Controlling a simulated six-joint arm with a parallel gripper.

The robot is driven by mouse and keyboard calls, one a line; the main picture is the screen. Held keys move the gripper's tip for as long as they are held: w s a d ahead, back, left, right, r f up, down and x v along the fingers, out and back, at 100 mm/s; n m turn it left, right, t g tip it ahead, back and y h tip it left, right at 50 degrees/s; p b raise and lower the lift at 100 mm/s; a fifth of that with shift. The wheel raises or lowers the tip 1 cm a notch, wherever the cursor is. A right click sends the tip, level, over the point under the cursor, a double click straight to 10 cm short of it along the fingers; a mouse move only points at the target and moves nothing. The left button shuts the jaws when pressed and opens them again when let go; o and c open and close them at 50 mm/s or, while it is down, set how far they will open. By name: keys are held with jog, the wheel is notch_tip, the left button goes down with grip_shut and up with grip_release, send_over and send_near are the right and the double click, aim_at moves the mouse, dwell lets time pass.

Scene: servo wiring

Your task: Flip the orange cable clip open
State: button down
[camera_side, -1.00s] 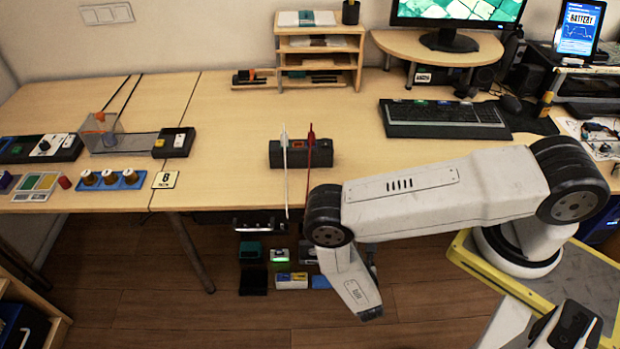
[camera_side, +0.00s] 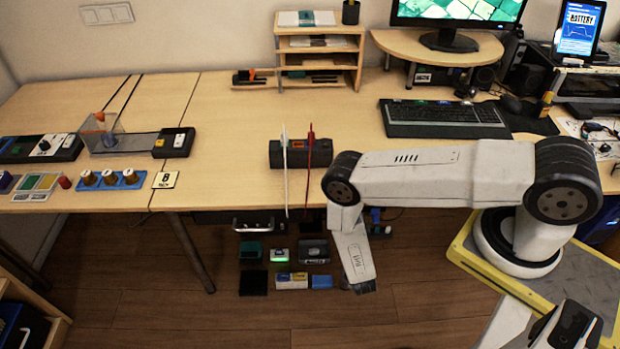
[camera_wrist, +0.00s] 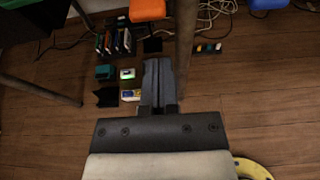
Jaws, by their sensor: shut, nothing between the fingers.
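A small orange piece (camera_side: 262,70) sits on a low dark holder at the back of the desk, left of the wooden shelf in the side view. It may be the orange cable clip; it is too small to tell whether it is open or shut. My gripper (camera_wrist: 165,68) shows in the wrist view with its grey fingers together and nothing between them. It points down over the floor in front of the desk, well away from the orange piece. In the side view my wrist end (camera_side: 362,286) hangs below the desk's front edge.
A dark block (camera_side: 275,153) with upright white and red rods stands near the desk's front edge. A keyboard (camera_side: 440,118) lies behind my arm. Several small boxes lie on the floor, including a green-lit one (camera_wrist: 127,73).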

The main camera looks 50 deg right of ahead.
jog(key=shift+r, duration=2)
jog(key=shift+s+a+r+g+y, duration=0.2)
jog(key=shift+r+g+y, duration=0.15)
jog(key=shift+g+y, duration=0.15)
jog(key=shift+s+a+r+g+y, duration=0.1)
jog(key=shift+s+r+g+y, duration=0.05)
jog(key=shift+r+g+y, duration=0.3)
jog(key=shift+r, duration=0.45)
dwell(0.8)
jog(key=shift+a, duration=0.1)
jog(key=shift+s+r, duration=0.15)
jog(key=shift+r, duration=1.15)
jog(key=shift+r, duration=0.65)
